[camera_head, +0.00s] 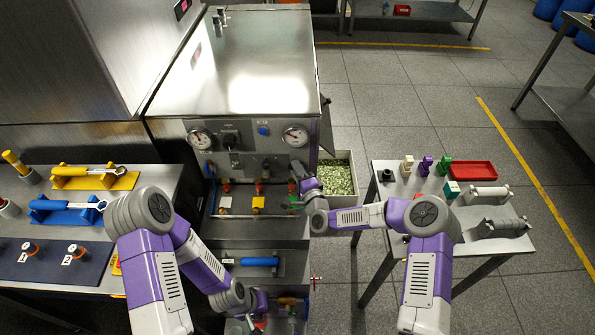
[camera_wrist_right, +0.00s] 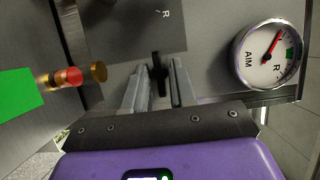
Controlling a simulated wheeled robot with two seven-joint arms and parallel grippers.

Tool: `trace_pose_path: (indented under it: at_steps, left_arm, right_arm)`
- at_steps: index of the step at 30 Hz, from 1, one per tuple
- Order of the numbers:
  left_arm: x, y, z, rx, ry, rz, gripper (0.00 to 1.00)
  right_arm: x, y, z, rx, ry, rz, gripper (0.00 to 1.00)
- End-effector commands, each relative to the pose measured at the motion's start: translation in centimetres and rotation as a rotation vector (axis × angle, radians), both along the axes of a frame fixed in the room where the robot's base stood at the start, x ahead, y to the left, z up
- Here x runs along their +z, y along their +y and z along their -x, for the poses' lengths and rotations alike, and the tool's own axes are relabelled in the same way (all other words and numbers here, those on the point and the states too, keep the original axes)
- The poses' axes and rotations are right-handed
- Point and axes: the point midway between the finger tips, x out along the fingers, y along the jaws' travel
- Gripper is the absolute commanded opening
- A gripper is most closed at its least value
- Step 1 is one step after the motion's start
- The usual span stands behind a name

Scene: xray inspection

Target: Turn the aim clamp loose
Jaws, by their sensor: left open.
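A small black clamp handle (camera_wrist_right: 158,70) stands on the grey machine front in the right wrist view; I take it for the aim clamp. My right gripper (camera_wrist_right: 159,72) is open, with a finger on each side of the handle and gaps visible between. In the head view my right gripper (camera_head: 297,170) is at the right side of the machine panel, below a round gauge (camera_head: 295,136). A gauge marked AIM and R (camera_wrist_right: 270,55) is beside the handle in the wrist view. My left gripper (camera_head: 262,304) is low, in front of the machine's lower part, and partly hidden.
A red and brass fitting (camera_wrist_right: 67,77) and a green tag (camera_wrist_right: 15,95) are left of my right gripper. A blue handle (camera_head: 259,262) is below the panel. A left bench (camera_head: 150,178) and right table (camera_head: 465,261) flank the machine.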

Motion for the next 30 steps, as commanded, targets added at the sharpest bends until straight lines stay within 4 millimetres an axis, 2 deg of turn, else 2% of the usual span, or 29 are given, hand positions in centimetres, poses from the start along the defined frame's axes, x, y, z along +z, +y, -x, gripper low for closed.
trace_pose_path:
  at_steps: [1, 4, 5, 17, 30]
  left_arm:
    - [0.0, 0.0, 0.0, 0.0, 0.0, 0.0, 0.43]
    - [0.0, 0.0, 0.0, 0.0, 0.0, 0.0, 0.43]
    - [0.0, 0.0, 0.0, 0.0, 0.0, 0.0, 0.43]
    - [0.4, 0.0, 0.0, 0.0, 0.0, 0.0, 0.43]
    - [2.0, 0.0, 0.0, 0.0, 0.0, 0.0, 0.43]
  right_arm:
    - [0.0, 0.0, 0.0, 0.0, 0.0, 0.0, 0.17]
    - [0.0, 0.0, 0.0, 0.0, 0.0, 0.0, 0.02]
    - [0.0, 0.0, 0.0, 0.0, 0.0, 0.001, 0.0]
    - [0.1, 0.0, 0.0, 0.001, 0.0, 0.07, 0.0]
    - [0.5, 0.2, 0.1, 0.003, -0.002, 0.427, 0.0]
